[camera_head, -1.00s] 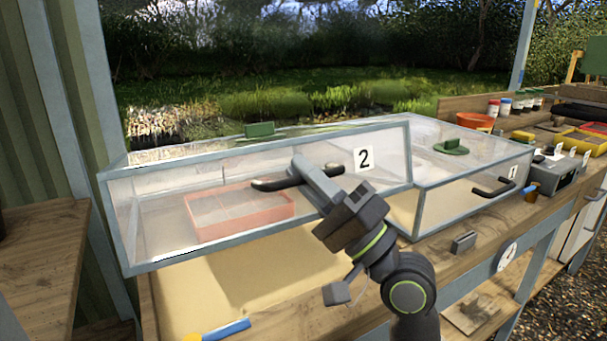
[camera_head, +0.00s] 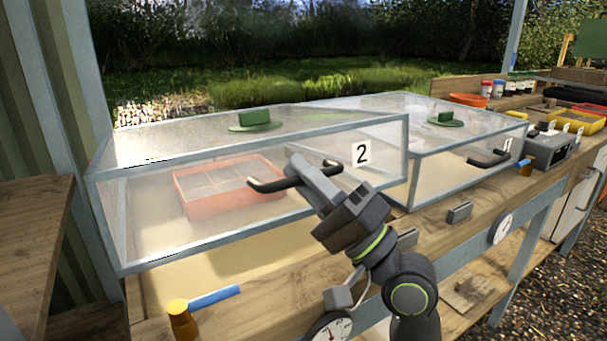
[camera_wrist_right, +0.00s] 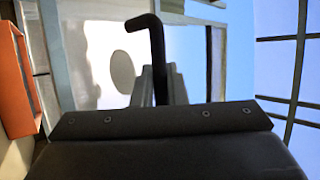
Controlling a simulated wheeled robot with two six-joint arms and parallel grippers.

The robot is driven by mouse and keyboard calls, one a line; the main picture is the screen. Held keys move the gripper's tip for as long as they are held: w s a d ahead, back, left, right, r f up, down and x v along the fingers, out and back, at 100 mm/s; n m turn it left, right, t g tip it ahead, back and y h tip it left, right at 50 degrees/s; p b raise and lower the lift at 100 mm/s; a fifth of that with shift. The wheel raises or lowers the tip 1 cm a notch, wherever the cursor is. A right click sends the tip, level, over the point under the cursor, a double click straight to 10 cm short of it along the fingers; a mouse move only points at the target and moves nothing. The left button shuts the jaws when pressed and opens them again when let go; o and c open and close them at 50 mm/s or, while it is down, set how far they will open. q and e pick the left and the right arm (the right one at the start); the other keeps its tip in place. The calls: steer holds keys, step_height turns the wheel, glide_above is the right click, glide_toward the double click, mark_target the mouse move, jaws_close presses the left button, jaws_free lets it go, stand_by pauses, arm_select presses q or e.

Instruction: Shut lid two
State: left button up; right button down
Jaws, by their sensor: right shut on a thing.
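Lid two (camera_head: 230,148) is a clear box-shaped cover with a grey-blue frame, a black bar handle (camera_head: 265,185), a "2" label (camera_head: 362,153) and a green knob (camera_head: 255,120) on top. My right gripper (camera_head: 298,166) is shut on the handle at the lid's front. In the right wrist view the black handle (camera_wrist_right: 157,60) runs between the fingers. The lid's front lower edge is above the sand-coloured bed, with sand visible below it; whether it touches anything is unclear. My left gripper is not in view.
A red divided tray (camera_head: 228,187) shows through lid two. Lid one (camera_head: 470,165) sits lower on the right. A blue-handled amber fitting (camera_head: 183,320) is at the bench front left. A dial gauge (camera_head: 330,327) is beside my arm; a grey box (camera_head: 548,150) stands right.

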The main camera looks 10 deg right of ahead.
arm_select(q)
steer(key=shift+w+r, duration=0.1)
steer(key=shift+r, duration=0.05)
arm_select(e)
steer(key=shift+f, duration=0.15)
steer(key=c, duration=1.7)
jaws_free()
steer(key=shift+s+d+f, duration=0.25)
steer(key=shift+d+f, duration=0.05)
steer(key=shift+f, duration=0.05)
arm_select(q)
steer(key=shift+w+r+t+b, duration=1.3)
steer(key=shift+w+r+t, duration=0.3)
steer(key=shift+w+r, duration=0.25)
arm_select(e)
steer(key=shift+v, duration=5.5)
